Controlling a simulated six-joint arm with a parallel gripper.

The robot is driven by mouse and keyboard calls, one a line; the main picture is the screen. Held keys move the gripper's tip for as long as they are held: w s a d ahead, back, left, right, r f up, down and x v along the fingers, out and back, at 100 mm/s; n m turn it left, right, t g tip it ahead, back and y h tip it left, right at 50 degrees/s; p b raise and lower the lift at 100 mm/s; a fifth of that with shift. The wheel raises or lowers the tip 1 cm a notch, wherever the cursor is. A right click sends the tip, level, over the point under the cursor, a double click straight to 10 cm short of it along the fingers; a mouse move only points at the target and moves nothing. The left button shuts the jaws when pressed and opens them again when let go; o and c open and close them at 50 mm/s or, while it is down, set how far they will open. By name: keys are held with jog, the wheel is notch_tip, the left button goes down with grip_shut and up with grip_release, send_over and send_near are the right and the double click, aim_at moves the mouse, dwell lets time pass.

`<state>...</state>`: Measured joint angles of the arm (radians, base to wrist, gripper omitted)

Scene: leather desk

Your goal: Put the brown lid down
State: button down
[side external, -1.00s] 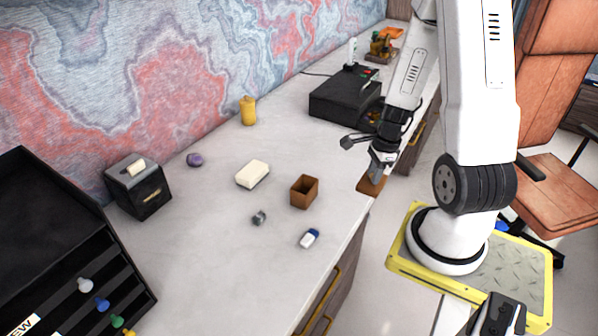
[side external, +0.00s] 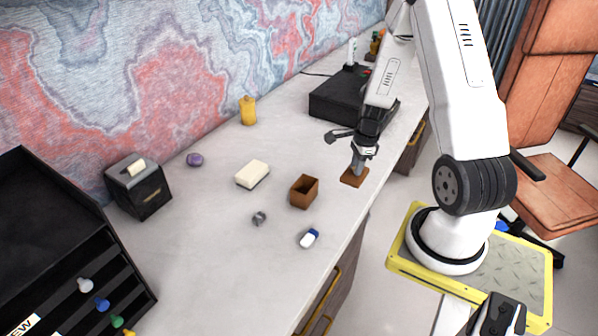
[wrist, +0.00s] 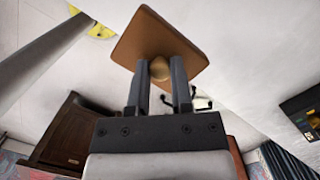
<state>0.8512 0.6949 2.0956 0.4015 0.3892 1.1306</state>
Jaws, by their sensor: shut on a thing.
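The brown lid (side external: 353,179) is a flat square plate with a round knob. It is low at the right part of the desk, near the front edge; I cannot tell whether it touches the surface. My gripper (side external: 360,166) is above it, shut on its knob. In the wrist view the fingers of my gripper (wrist: 159,88) pinch the knob, and the underside of the grip shows the lid (wrist: 150,38) beyond them. The open brown box (side external: 304,192) stands to the left of the lid, apart from it.
A cream block (side external: 253,174), a small grey object (side external: 259,218) and a blue-and-white eraser (side external: 309,238) lie around the box. A black case (side external: 338,97) stands behind my gripper. A yellow bottle (side external: 248,111) and a purple object (side external: 195,159) are near the wall. Desk left of the lid is partly clear.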

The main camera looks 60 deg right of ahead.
send_over(341, 186)
jog(key=s, duration=0.1)
jog(key=shift+f, duration=2.85)
jog(key=shift+w+f, duration=0.15)
jog(key=shift+f, duration=0.1)
jog(key=shift+w+d+f, duration=0.1)
jog(key=shift+f, duration=1.45)
jog(key=shift+f, duration=0.15)
jog(key=c, duration=0.5)
grip_release()
jog(key=shift+s+d+r, duration=0.2)
jog(key=shift+r, duration=1.85)
jog(key=shift+s+d+r, duration=0.2)
jog(key=shift+s+r, duration=0.05)
jog(key=shift+r, duration=1.75)
jog(key=shift+s+d+r, duration=0.2)
jog(key=shift+r, duration=1.85)
